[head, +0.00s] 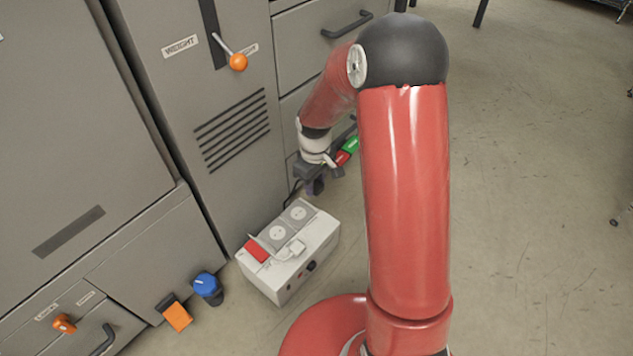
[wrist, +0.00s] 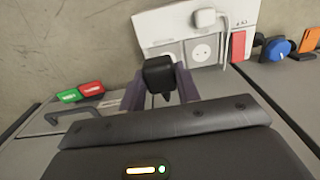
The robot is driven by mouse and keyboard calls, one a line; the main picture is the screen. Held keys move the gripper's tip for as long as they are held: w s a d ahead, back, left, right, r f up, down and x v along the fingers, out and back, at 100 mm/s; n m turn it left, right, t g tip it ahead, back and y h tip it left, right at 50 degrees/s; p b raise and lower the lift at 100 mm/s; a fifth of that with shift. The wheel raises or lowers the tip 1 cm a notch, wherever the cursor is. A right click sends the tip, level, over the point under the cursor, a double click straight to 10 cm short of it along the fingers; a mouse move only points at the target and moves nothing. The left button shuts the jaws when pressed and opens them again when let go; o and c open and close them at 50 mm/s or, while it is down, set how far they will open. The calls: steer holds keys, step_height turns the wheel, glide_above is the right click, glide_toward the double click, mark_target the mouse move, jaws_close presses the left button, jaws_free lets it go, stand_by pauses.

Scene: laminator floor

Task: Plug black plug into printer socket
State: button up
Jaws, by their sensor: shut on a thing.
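My gripper (head: 315,184) is shut on the black plug (wrist: 159,74). In the wrist view the plug sits between the two purple fingers, its prongs hidden. In the head view my gripper is above and beyond the far end of a white socket box (head: 285,277), apart from it; the plug is hard to make out there. The box also shows in the wrist view (wrist: 151,19). Its top has round grey sockets (head: 298,212); one (wrist: 200,52) looks empty in the wrist view. I cannot read which socket is the printer's.
A white plug (head: 297,247) with a cable and a red switch (head: 257,250) are on the box. Grey cabinets (head: 170,100) stand close on the left. A blue-capped cup (head: 208,288) and an orange block (head: 174,313) are left of the box. Open floor (head: 540,200) lies right.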

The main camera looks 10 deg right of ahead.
steer(key=w+a+f+b, duration=0.3)
steer(key=w+f+b, duration=0.1)
steer(key=f, duration=0.5)
steer(key=shift+a+b, duration=0.2)
steer(key=shift+b, duration=0.65)
stand_by(1.7)
steer(key=shift+w+a+f, duration=0.1)
steer(key=shift+w+f, duration=0.15)
steer(key=shift+w+a+f, duration=0.2)
steer(key=shift+f, duration=0.25)
steer(key=shift+w+a+f, duration=0.15)
steer(key=shift+w+f, duration=0.05)
steer(key=shift+f, duration=0.2)
steer(key=shift+f, duration=0.3)
stand_by(0.3)
steer(key=shift+f, duration=1)
steer(key=shift+f, duration=0.4)
steer(key=shift+f, duration=0.35)
steer(key=shift+f, duration=0.35)
stand_by(0.8)
